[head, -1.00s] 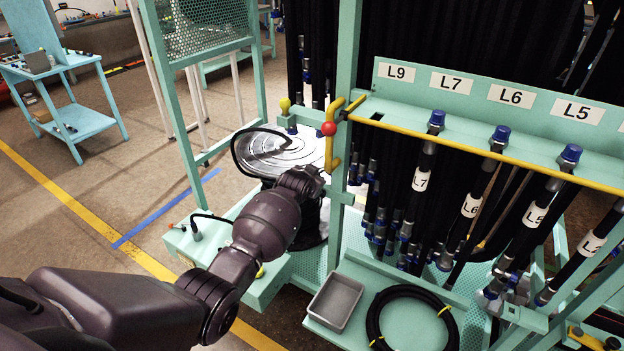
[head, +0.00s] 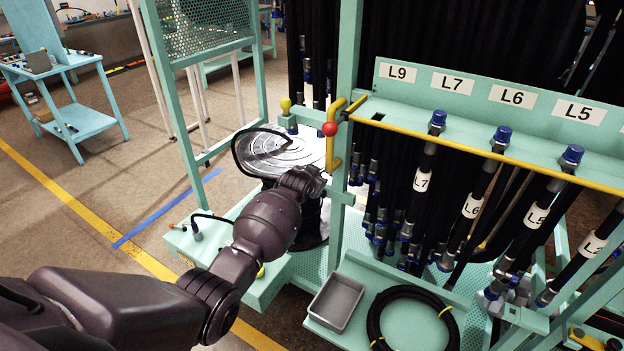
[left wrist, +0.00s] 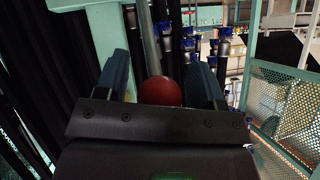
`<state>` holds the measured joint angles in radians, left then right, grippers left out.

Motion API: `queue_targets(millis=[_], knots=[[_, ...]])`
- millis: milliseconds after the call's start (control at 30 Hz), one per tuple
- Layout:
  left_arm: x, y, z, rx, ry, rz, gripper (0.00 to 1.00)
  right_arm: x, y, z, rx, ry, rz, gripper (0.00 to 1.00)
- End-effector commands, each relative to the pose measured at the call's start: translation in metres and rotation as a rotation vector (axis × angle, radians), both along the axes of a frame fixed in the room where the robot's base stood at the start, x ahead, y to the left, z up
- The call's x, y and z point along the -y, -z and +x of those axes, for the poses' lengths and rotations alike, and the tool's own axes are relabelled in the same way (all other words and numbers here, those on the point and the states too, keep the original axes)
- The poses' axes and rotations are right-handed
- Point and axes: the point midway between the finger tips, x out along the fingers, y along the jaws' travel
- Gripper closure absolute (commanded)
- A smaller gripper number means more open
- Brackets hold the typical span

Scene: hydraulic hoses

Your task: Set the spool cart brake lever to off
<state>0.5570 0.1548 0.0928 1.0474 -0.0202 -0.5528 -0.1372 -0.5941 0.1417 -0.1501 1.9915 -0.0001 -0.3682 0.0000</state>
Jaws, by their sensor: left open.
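A round red knob (left wrist: 160,92) shows in the left wrist view, between the two fingers of my left gripper (left wrist: 160,62). The fingers are open, with a gap visible on both sides of the knob. A grey rod (left wrist: 150,38) rises behind the knob. In the head view a red ball knob (head: 330,129) sits on a short dark lever beside a yellow bar on the green frame post. I cannot tell whether both views show the same knob. In the head view my left wrist is below that ball, and its fingers are hidden. My right gripper is not in view.
A green rack (head: 480,132) with labelled hanging hoses stands on the right. A grey tray (head: 336,302) and a coiled black hose (head: 412,318) lie on its lower shelf. A round spool (head: 285,152) stands behind my left arm. Open floor lies to the left.

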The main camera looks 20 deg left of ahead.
Motion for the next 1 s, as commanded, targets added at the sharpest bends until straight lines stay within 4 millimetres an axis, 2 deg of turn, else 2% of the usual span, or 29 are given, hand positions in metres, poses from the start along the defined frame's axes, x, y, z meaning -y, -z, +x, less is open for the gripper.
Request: queue_targets(millis=[267, 1000], knots=[[0.001, -0.006, -0.012, 0.0, 0.001, 0.0, 0.38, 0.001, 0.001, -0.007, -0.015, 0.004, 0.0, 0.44], [0.008, -0.049, -0.085, 0.001, 0.001, 0.001, 0.38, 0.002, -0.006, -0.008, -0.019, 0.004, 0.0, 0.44]])
